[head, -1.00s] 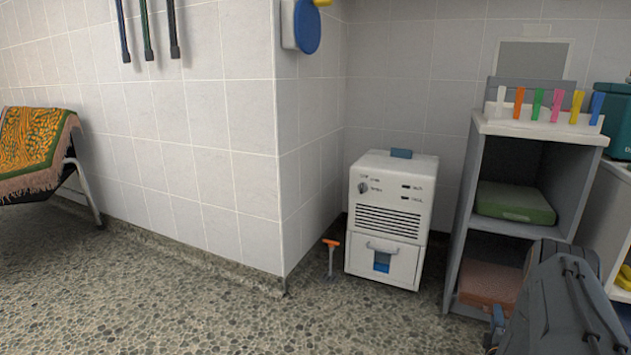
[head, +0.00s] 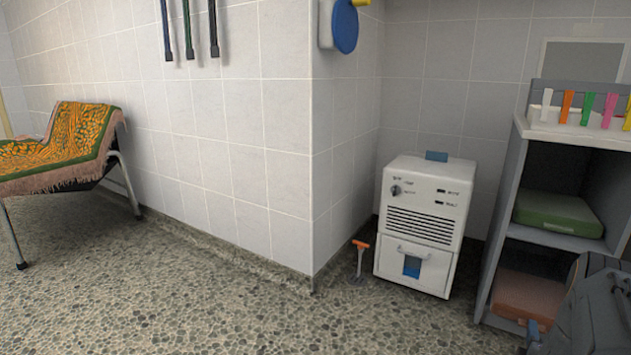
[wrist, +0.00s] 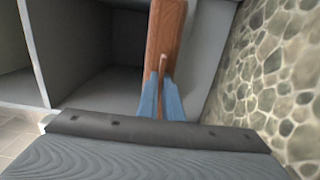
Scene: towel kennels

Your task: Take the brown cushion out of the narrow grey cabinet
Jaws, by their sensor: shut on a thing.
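The narrow grey cabinet (head: 503,215) stands at the right of the head view. The brown cushion (head: 527,297) lies flat in its lowest compartment, partly hidden by my arm. In the wrist view the brown cushion (wrist: 166,25) runs along the compartment's bottom board, with the rest of that compartment empty. My gripper's blue fingers (wrist: 161,85) are shut on a small pinkish-brown piece at the cushion's near edge. In the head view only a bit of my gripper (head: 533,335) shows, low in front of the cabinet.
A green cushion (head: 558,212) lies on the shelf above. Coloured clips (head: 588,107) stand on the cabinet top. A white machine (head: 425,225) stands left of the cabinet, with an orange-handled tool (head: 359,260) beside it. A towel-draped chair (head: 70,150) is far left. Stone floor (head: 200,300) between is clear.

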